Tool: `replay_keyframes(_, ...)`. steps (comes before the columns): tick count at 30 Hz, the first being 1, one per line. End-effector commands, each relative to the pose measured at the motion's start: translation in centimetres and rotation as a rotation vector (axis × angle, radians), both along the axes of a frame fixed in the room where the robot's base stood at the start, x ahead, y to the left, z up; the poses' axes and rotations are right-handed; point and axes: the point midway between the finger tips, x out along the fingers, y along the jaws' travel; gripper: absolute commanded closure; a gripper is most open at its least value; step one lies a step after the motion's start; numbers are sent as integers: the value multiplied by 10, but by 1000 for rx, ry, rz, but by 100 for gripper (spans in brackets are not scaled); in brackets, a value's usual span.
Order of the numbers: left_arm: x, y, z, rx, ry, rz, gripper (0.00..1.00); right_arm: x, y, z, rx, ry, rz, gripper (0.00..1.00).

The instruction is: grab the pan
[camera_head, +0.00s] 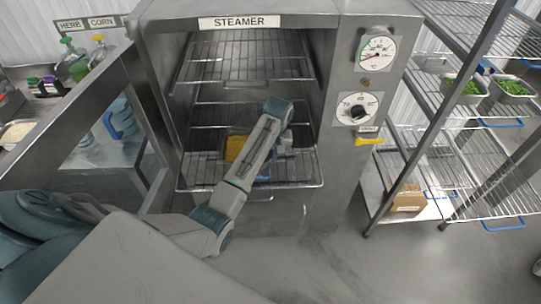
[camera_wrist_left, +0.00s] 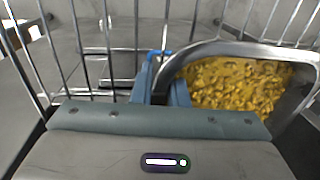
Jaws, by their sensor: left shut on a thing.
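The pan (camera_wrist_left: 225,48) is a metal tray full of yellow grains (camera_wrist_left: 238,85), at the right of the left wrist view. In the head view its yellow food (camera_head: 235,147) shows on the steamer's lower wire rack (camera_head: 300,170), partly behind my left forearm. The pan looks level on the rack. My right gripper is in neither view.
The open steamer (camera_head: 325,120) has more wire racks (camera_head: 245,60) above the pan. Its swung-out door (camera_head: 150,110) stands at the left. A wire shelf (camera_head: 480,160) with green-filled pans (camera_head: 512,88) stands at the right. The floor in front is clear.

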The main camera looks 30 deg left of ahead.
Motion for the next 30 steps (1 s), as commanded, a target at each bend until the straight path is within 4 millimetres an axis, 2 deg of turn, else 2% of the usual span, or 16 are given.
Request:
replay_keyframes(6, 0, 0, 1, -1, -2, 1, 100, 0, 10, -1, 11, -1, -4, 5)
replay_keyframes(30, 1, -1, 1, -2, -2, 0, 100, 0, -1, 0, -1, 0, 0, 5)
